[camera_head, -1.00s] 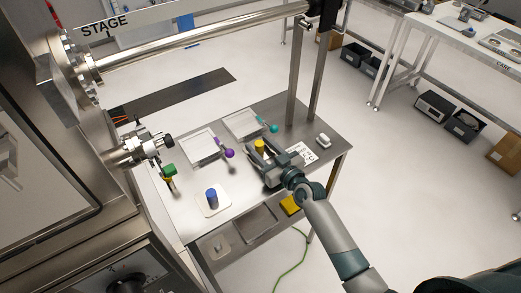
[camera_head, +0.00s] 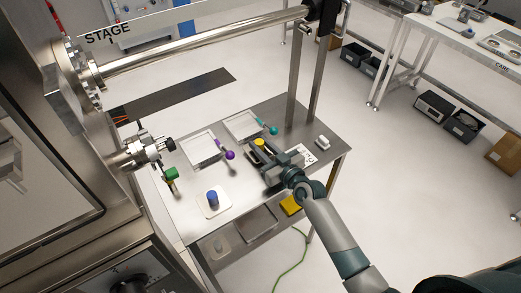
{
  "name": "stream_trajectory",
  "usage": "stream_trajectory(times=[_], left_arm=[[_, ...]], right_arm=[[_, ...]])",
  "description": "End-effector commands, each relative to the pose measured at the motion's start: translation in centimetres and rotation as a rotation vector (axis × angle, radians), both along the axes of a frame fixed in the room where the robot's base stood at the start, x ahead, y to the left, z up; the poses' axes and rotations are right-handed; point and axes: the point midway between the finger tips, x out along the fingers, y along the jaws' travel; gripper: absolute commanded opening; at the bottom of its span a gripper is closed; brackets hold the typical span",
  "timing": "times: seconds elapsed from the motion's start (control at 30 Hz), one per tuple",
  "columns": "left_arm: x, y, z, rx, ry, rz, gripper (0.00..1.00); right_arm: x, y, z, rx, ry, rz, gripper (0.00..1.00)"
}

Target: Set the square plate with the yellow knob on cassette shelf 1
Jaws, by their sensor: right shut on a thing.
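The yellow knob (camera_head: 259,142) stands near the middle of the steel table, between the fingertips of my right gripper (camera_head: 260,147). My right gripper is shut on it, reaching in from the right. The square plate under the knob is hidden by the gripper. I cannot make out cassette shelf 1 in this view. My left gripper is not in view.
On the steel table (camera_head: 243,187) are a square plate with a blue knob (camera_head: 212,198), two white trays with purple (camera_head: 230,155) and teal (camera_head: 273,131) knobs beside them, a green-topped item (camera_head: 171,173) and a small white block (camera_head: 322,142). The chamber stands at left.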

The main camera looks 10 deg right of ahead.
Motion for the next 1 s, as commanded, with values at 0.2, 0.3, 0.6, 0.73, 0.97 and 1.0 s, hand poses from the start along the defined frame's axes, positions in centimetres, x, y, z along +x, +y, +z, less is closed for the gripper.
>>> stream_trajectory(times=[0.2,0.3,0.6,0.73,0.97,1.0], left_arm=[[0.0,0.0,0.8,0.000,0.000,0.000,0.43],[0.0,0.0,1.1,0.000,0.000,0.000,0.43],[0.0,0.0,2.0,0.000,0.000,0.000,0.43],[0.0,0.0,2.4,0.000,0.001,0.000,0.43],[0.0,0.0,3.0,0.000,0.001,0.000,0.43],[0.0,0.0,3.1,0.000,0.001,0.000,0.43]], right_arm=[[0.1,0.0,1.1,-0.001,-0.004,-0.001,0.00],[0.1,0.0,1.4,0.000,-0.003,-0.001,0.00],[0.1,0.0,2.3,0.001,-0.003,0.000,0.00],[0.1,0.0,2.8,0.000,-0.003,0.000,0.00],[0.1,0.0,3.4,0.000,-0.003,0.000,0.00],[0.1,0.0,3.5,0.000,-0.003,0.000,0.00]])
